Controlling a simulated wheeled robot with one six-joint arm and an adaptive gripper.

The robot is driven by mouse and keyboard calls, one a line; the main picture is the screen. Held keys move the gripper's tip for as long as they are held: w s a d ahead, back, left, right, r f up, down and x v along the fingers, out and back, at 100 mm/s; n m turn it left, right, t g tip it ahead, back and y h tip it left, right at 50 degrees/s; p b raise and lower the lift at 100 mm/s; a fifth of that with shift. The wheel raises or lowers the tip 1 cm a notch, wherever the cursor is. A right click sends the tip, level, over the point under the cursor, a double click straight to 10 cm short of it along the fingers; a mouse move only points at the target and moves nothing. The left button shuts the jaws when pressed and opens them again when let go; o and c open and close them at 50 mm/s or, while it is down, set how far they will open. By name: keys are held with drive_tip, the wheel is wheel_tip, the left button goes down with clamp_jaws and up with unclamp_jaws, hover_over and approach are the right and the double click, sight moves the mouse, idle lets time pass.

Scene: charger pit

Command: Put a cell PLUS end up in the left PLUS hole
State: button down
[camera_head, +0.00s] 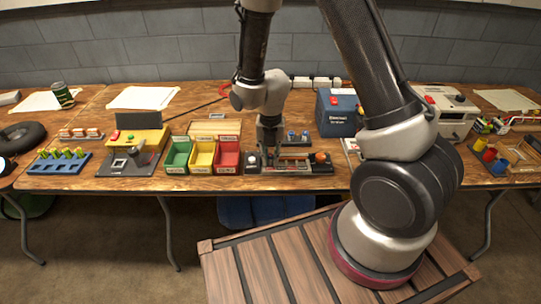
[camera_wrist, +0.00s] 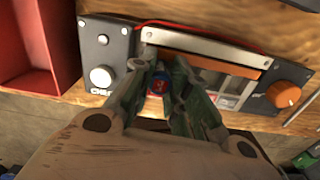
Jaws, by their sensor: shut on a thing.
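My gripper (camera_head: 269,150) is over the left part of a dark charger unit (camera_head: 322,169). In the wrist view my gripper (camera_wrist: 158,72) is shut on a small cell (camera_wrist: 158,87) with a blue side and a red mark on the end facing the camera. I cannot read which end that is. The charger (camera_wrist: 110,42) shows a white round button at left, a pale metal bar, an orange strip and an orange knob (camera_wrist: 283,94) at right. The fingers cover the area beneath the cell, so the holes there are hidden, and I cannot tell whether it touches the charger.
Green, yellow and red bins (camera_head: 228,162) stand just left of the charger. Small blue-topped items (camera_head: 298,136) stand behind it. A blue box (camera_head: 337,113) is at back right. A blue rack (camera_head: 58,162) and a grey device with a yellow block (camera_head: 138,138) are further left.

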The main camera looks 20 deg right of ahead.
drive_tip(key=shift+f, duration=0.1)
drive_tip(key=c, duration=1.3)
unclamp_jaws()
drive_tip(key=shift+r, duration=3.55)
